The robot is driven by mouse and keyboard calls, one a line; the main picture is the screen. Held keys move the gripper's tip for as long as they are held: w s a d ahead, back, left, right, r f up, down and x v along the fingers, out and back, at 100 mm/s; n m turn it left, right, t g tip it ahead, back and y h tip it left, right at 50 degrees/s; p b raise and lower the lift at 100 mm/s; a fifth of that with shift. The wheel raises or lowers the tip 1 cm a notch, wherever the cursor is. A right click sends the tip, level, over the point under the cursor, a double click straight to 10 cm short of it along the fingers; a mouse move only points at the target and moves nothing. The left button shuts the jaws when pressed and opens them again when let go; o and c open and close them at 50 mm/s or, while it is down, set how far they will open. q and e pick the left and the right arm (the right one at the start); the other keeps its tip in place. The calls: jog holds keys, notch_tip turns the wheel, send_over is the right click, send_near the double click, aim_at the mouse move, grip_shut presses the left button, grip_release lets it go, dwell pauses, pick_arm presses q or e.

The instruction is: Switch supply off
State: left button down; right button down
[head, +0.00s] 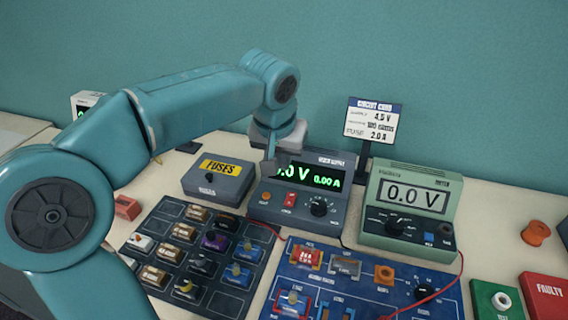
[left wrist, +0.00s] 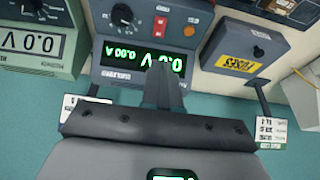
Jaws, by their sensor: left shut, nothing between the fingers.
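The bench supply (head: 325,208) is a dark grey box with a lit green display, partly hidden by my left gripper in the head view. In the left wrist view the supply (left wrist: 108,75) appears upside down and its display reads 0.0 V and 0.00 A. Its red switch (head: 290,199) sits below the display, between an orange button and a black knob, and also shows in the left wrist view (left wrist: 160,23). I cannot tell the switch's tilt. My left gripper (head: 268,167) is shut and empty, its fingers (left wrist: 162,72) in front of the display. My right gripper is out of view.
A green meter (head: 377,237) reading 0.0 V stands right of the supply. A grey fuses box (head: 217,183) stands left. A component tray (head: 208,298) and a blue circuit board (head: 330,307) with red wires lie in front. A sign (head: 372,120) stands behind.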

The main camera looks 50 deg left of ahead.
pick_arm(q)
jog(key=w, duration=0.1)
jog(key=b, duration=0.1)
send_near(294, 194)
jog(key=x, duration=0.5)
jog(key=shift+w+f, duration=0.15)
jog(key=shift+f, duration=0.05)
jog(key=shift+a+f, duration=0.1)
jog(key=shift+f, duration=0.45)
